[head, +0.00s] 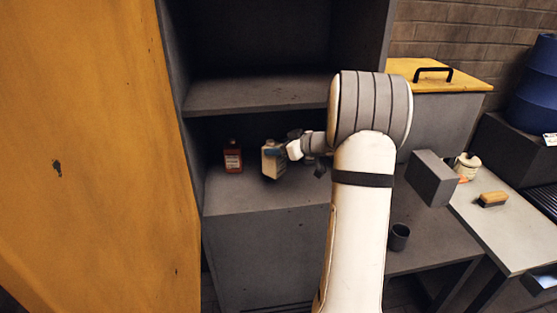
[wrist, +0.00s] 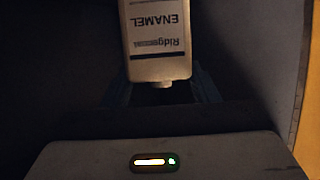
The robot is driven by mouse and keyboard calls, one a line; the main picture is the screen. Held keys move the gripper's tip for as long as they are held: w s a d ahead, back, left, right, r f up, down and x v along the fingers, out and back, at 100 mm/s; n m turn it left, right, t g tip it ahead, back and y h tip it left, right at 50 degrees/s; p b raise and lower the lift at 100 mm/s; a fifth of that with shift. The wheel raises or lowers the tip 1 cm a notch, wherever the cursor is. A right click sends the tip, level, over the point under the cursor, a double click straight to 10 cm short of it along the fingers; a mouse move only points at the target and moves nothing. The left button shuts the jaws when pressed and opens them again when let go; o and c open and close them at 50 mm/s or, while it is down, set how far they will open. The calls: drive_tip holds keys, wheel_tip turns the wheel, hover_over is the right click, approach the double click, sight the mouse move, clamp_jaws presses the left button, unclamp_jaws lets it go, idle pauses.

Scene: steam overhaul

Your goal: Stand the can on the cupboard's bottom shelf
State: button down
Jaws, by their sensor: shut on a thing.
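A pale can (head: 271,165) is inside the lower compartment of the grey cupboard (head: 262,221), just above or on the bottom shelf; I cannot tell if its base touches. It looks nearly upright. My gripper (head: 275,152) reaches in from the right and is shut on the can, with a bluish finger across its upper part. In the wrist view the can (wrist: 157,42) shows an upside-down label reading "ENAMEL", between the dark fingers of my gripper (wrist: 162,90). The can's far end is cut off there.
A red-brown bottle (head: 233,157) stands on the same shelf, left of the can. A middle shelf (head: 255,95) lies above. The yellow door (head: 95,150) is at the left. A grey block (head: 432,178), dark cup (head: 399,237) and brush (head: 492,199) are at the right.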

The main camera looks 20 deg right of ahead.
sight(282, 162)
wheel_tip(282, 162, down, 5)
drive_tip(key=shift+s+r, duration=0.1)
drive_tip(key=shift+r, duration=0.05)
drive_tip(key=shift+w+f, duration=0.25)
drive_tip(key=shift+f, duration=0.1)
drive_tip(key=shift+f, duration=0.15)
drive_tip(key=c, duration=0.5)
unclamp_jaws()
